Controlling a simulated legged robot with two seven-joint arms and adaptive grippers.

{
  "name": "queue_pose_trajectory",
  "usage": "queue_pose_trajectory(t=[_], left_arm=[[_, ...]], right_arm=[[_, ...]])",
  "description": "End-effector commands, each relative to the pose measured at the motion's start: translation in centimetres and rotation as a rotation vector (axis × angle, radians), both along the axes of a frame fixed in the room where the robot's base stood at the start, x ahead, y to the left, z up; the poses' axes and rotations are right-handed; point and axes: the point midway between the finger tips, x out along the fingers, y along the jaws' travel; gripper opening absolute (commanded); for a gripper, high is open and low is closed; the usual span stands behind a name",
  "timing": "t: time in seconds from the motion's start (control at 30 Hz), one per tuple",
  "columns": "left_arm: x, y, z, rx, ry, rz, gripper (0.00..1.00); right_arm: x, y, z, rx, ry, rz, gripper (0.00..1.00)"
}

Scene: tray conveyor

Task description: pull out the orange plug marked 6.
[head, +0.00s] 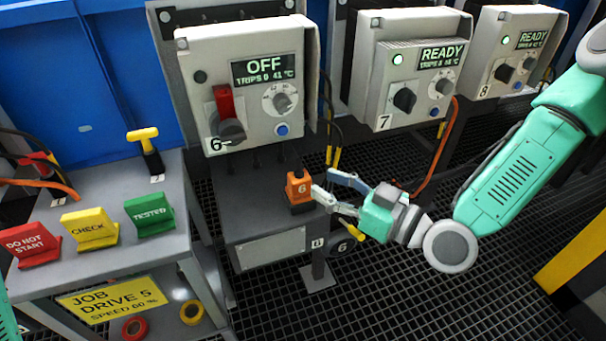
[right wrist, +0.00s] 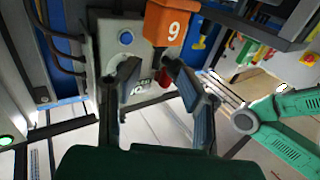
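The orange plug marked 6 (head: 299,187) sits on the dark grey ledge below the drive box marked 6 (head: 245,85). That box reads OFF. My right gripper (head: 323,188) is just right of the plug, its fingers pointing at it. In the right wrist view the plug (right wrist: 173,24) shows its number upside down, just beyond the fingertips and nearer the right-hand finger. The gripper (right wrist: 152,73) is open with nothing between its fingers. I cannot tell whether a finger touches the plug. My left gripper is not in view.
Boxes 7 (head: 408,75) and 8 (head: 512,50) read READY. A yellow-and-black round tag (head: 343,246) hangs near the ledge's right side. A side table holds red, yellow (head: 88,228) and green (head: 149,216) signs. Cables hang between the boxes. Open grating floor lies below my right arm.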

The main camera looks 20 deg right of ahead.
Motion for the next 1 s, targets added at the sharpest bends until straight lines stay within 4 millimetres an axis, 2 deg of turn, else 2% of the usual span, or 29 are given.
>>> queue_pose_trajectory(t=[0.1,0.33,0.5,0.8,0.9,1.0], left_arm=[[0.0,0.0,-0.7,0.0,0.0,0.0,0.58],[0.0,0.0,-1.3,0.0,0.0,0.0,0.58],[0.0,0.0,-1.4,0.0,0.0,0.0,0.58],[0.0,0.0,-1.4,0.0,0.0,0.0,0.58],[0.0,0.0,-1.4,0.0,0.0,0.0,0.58],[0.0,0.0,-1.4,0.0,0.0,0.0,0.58]], right_arm=[[2.0,1.3,-0.2,0.002,-0.002,0.001,0.33],[4.7,3.2,-0.2,0.002,0.001,0.0,0.33],[5.5,3.8,-0.1,0.002,0.003,-0.001,0.33],[5.7,4.0,-0.1,0.002,0.003,-0.001,0.33],[5.7,3.9,-0.1,0.003,0.003,-0.001,0.0],[5.7,3.9,-0.1,0.003,0.003,-0.001,0.0]])
